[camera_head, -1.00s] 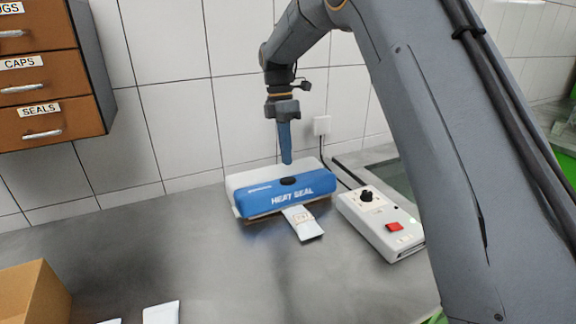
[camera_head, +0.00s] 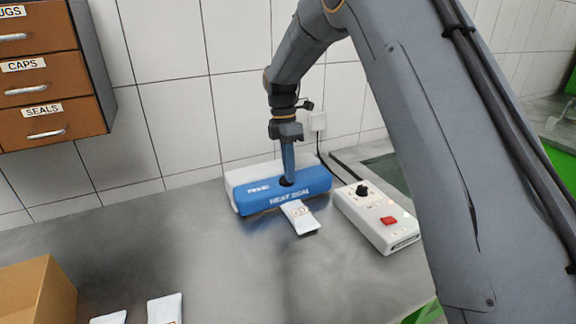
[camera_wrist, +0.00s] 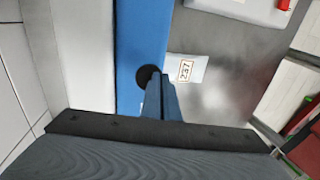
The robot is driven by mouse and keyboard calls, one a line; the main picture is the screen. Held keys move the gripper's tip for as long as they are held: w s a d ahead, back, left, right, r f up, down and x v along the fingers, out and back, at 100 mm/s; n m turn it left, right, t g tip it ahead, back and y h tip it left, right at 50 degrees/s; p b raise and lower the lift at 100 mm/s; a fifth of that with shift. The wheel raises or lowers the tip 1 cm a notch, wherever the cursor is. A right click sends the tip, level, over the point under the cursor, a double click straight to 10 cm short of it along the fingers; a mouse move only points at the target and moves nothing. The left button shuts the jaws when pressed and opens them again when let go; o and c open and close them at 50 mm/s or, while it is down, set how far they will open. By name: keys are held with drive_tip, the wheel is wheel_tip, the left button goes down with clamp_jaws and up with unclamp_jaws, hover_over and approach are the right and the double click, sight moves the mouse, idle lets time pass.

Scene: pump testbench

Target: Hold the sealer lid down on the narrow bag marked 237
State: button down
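The heat sealer has a blue lid (camera_head: 262,198) marked HEAT SEAL, with a round black pad on top; the pad also shows in the wrist view (camera_wrist: 147,76). A narrow white bag (camera_head: 300,217) sticks out from under the lid's front edge. Its label reads 237 in the wrist view (camera_wrist: 184,70). The bag's inner end is hidden under the lid. My gripper (camera_head: 288,178) points down with its blue fingers together and nothing between them. Its fingertips are at the black pad and look to be touching it.
A white control box (camera_head: 375,220) with a black knob and red button stands right of the sealer. An open cardboard box (camera_head: 58,290) and two white bags (camera_head: 165,309) are at the front left. Labelled drawers (camera_head: 45,90) hang at upper left. The mid-left bench is clear.

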drive_tip(key=shift+s+a+f, duration=0.25)
drive_tip(key=shift+a, duration=0.15)
drive_tip(key=shift+d, duration=0.1)
drive_tip(key=shift+d+f, duration=0.2)
drive_tip(key=shift+d, duration=0.1)
idle(1.5)
idle(1.3)
drive_tip(key=s+d+v, duration=0.1)
drive_tip(key=s+v, duration=0.1)
drive_tip(key=v, duration=1.2)
drive_tip(key=shift+s+r, duration=0.3)
drive_tip(key=shift+r, duration=0.25)
drive_tip(key=s+d+f+m+t, duration=0.1)
drive_tip(key=s+d+f+m, duration=0.4)
drive_tip(key=s+m, duration=0.2)
drive_tip(key=s+d+f+m+t, duration=0.1)
drive_tip(key=s+d+f+m, duration=0.4)
drive_tip(key=s+m, duration=0.3)
drive_tip(key=s+d+f+m+t+y, duration=0.1)
drive_tip(key=s+d+f+m, duration=0.4)
drive_tip(key=s, duration=0.7)
drive_tip(key=shift+s+d+f+m, duration=0.3)
drive_tip(key=shift+d+m, duration=0.3)
drive_tip(key=shift+m, duration=0.6)
